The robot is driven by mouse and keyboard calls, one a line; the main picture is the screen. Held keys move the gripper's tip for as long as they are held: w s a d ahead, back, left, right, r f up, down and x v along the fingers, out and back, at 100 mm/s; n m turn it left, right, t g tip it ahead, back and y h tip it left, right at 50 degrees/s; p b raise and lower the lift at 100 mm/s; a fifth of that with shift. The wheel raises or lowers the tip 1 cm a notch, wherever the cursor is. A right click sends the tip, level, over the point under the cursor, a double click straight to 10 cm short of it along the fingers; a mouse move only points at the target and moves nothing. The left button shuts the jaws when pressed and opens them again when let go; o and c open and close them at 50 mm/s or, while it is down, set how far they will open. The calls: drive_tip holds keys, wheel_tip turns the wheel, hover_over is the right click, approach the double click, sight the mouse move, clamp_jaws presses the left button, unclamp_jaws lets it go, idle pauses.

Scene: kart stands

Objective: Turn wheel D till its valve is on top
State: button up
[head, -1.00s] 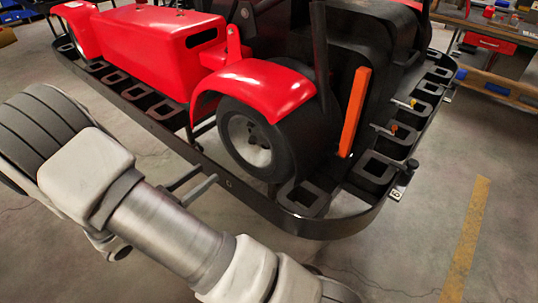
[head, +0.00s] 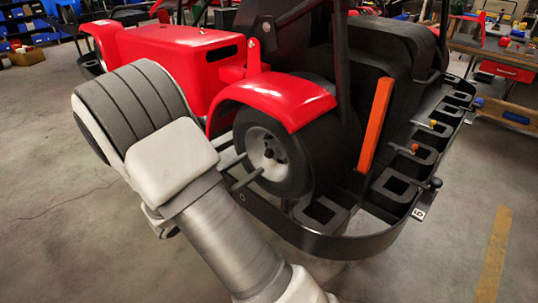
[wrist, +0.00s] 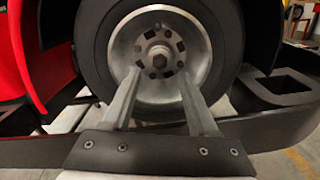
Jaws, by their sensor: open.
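A kart wheel (head: 293,178), a black tyre on a light grey rim, sits under a red fender (head: 272,98). No letter shows on it, so I cannot tell whether it is wheel D. In the wrist view the rim (wrist: 121,47) fills the middle, with a hub nut (wrist: 159,61) and a ring of holes. I cannot make out a valve. My gripper (head: 247,168) is open in front of the wheel. In the wrist view the fingers of my gripper (wrist: 157,78) lie to either side below the hub nut. I cannot tell whether they touch the rim.
A black bumper rail (head: 345,246) with square sockets runs in front of and beside the wheel. An orange upright bar (head: 376,124) stands right of it. A workbench (head: 500,50) is at the back right. The floor at the front right is clear, with a yellow line (head: 492,262).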

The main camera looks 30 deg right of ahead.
sight(269, 153)
drive_tip(key=b+x, duration=0.1)
drive_tip(key=x, duration=0.7)
clamp_jaws()
idle(0.3)
